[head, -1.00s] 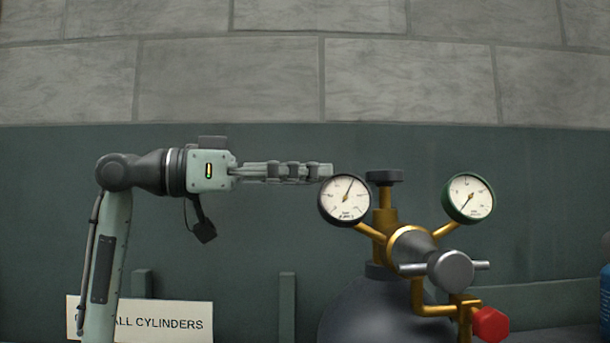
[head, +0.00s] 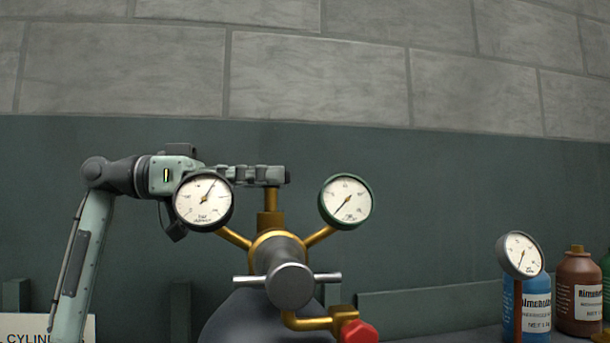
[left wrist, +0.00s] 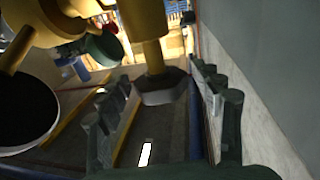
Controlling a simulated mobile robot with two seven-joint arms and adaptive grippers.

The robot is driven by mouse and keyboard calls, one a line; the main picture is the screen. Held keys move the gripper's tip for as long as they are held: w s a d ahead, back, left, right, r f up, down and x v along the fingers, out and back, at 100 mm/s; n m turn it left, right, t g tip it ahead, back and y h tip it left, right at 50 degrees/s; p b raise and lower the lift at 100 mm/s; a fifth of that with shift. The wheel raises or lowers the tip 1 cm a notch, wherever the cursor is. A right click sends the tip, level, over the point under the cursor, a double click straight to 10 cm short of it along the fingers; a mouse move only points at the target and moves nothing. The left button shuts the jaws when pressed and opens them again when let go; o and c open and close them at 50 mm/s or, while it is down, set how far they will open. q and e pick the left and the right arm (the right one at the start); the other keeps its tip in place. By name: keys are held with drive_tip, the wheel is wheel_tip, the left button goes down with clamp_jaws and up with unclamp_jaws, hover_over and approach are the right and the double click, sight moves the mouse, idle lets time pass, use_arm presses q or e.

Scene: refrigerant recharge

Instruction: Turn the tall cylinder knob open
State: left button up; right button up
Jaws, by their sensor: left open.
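The tall cylinder (head: 240,322) is a dark grey body at the bottom of the head view, with a brass valve stem (head: 268,219) rising above it. The dark knob (left wrist: 160,89) on the stem shows in the left wrist view between the two fingers, with gaps on both sides. In the head view the fingers largely hide the knob. My left gripper (head: 282,174) is open and level, reaching from the left behind the left gauge, with its fingers at knob height. My right gripper is not in view.
A white left gauge (head: 203,200) and green-rimmed gauge (head: 346,202) flank the stem. A grey T-handle (head: 290,286) and red knob (head: 357,332) are below. A small gauge (head: 520,255), blue bottle (head: 533,303) and brown bottle (head: 578,290) stand right. A wall is behind.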

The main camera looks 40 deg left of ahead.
use_arm(q)
drive_tip(key=x, duration=0.4)
drive_tip(key=shift+w+d+p, duration=0.15)
drive_tip(key=shift+d+p, duration=0.05)
drive_tip(key=shift+p, duration=0.15)
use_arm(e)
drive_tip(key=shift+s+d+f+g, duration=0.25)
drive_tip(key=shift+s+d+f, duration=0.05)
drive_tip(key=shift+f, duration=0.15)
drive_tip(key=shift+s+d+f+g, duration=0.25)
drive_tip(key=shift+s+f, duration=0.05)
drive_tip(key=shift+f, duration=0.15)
use_arm(q)
drive_tip(key=shift+c, duration=0.3)
drive_tip(key=c, duration=1.2)
drive_tip(key=shift+c, duration=0.5)
